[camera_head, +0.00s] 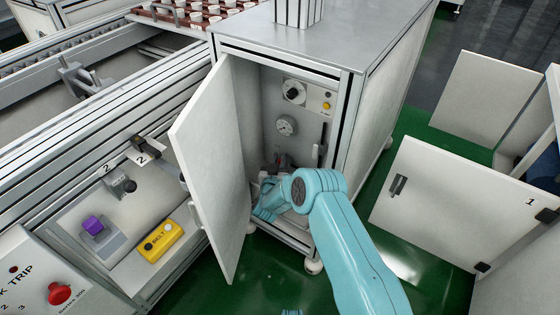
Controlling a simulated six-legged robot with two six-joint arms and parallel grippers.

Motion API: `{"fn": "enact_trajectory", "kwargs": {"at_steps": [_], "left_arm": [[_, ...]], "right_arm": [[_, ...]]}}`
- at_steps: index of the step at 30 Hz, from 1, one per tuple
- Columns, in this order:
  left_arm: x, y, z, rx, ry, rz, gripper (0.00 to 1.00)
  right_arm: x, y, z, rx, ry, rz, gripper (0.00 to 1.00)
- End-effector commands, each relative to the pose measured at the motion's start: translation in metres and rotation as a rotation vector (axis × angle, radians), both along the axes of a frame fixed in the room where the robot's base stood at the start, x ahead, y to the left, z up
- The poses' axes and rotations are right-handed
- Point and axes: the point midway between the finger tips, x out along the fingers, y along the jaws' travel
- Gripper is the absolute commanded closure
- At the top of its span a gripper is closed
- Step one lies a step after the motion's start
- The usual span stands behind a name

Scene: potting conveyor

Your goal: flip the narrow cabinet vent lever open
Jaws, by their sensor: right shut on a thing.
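The narrow cabinet (360,90) stands in the middle with its door (215,165) swung open to the left. My right arm comes in from the lower right, and my right gripper (283,165) is in the lower part of the opening. It is shut on a small red part (281,160); the wrist and dark fingers hide most of this part, so I cannot tell whether it is the vent lever. A black upright handle (322,138) is on the inside right, apart from the gripper. My left gripper is not in view.
Inside the cabinet are a round gauge (286,125), a black knob (293,91) and a yellow button (326,105). The conveyor bench at left carries a yellow box (161,242) and a red button (60,293). Open white panels (440,200) stand at right. Green floor lies between.

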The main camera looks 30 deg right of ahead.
Motion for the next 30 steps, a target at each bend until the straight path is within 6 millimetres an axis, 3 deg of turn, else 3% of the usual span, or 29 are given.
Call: {"fn": "enact_trajectory", "kwargs": {"at_steps": [1,2,14,30], "left_arm": [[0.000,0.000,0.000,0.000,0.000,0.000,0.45],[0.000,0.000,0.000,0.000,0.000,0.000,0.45],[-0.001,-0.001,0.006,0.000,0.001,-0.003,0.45],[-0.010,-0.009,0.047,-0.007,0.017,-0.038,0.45]], "right_arm": [[-0.001,0.000,-0.002,0.002,0.004,0.000,0.67],[-0.001,0.000,-0.002,0.002,0.004,0.000,0.61],[-0.007,0.008,0.001,0.003,0.003,0.001,0.61],[-0.097,0.098,0.009,0.001,0.005,0.004,0.61]]}}
